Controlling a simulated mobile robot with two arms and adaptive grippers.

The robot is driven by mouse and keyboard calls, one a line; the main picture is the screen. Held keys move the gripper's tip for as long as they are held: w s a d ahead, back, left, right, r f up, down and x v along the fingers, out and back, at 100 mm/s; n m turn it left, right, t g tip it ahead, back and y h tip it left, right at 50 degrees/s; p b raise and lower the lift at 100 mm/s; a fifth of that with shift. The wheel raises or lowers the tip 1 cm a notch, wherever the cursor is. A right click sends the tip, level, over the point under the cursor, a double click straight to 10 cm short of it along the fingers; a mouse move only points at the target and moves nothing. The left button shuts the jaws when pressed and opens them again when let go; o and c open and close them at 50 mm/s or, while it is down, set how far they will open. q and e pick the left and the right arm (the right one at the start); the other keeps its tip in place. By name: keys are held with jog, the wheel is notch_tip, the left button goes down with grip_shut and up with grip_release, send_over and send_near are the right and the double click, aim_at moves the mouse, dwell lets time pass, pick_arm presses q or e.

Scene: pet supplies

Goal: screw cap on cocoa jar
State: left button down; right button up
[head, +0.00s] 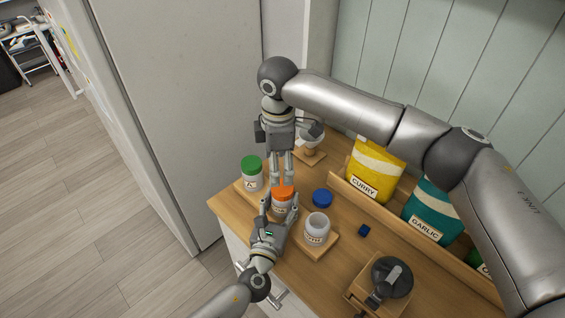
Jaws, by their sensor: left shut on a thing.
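A small jar (281,206) stands at the middle of the wooden board with an orange cap (283,191) at its top. My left gripper (279,212) reaches in from the front and is shut on this jar. My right gripper (282,182) points straight down over the orange cap, its fingertips at the cap. Whether they grip it or only stand around it is unclear. An open jar (316,229) without a cap stands to the right. A blue cap (322,198) lies behind it. The jar labels are too small to read, so I cannot tell which is cocoa.
A jar with a green cap (251,174) stands at the left. A yellow curry bag (374,170) and a teal garlic bag (431,212) stand behind a wooden ledge.

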aim_at(282, 187)
pick_arm(q)
jog(key=shift+f, duration=0.15)
pick_arm(e)
jog(key=n, duration=0.3)
jog(key=shift+s+d, duration=0.1)
jog(key=shift+d, duration=0.3)
jog(key=shift+f, duration=4.05)
jog(key=c, duration=1)
pick_arm(q)
jog(key=shift+s, duration=0.1)
pick_arm(e)
jog(key=m, duration=0.6)
jog(key=shift+m, duration=0.3)
jog(key=shift+c, duration=0.2)
jog(key=m, duration=0.5)
jog(key=o, duration=1.2)
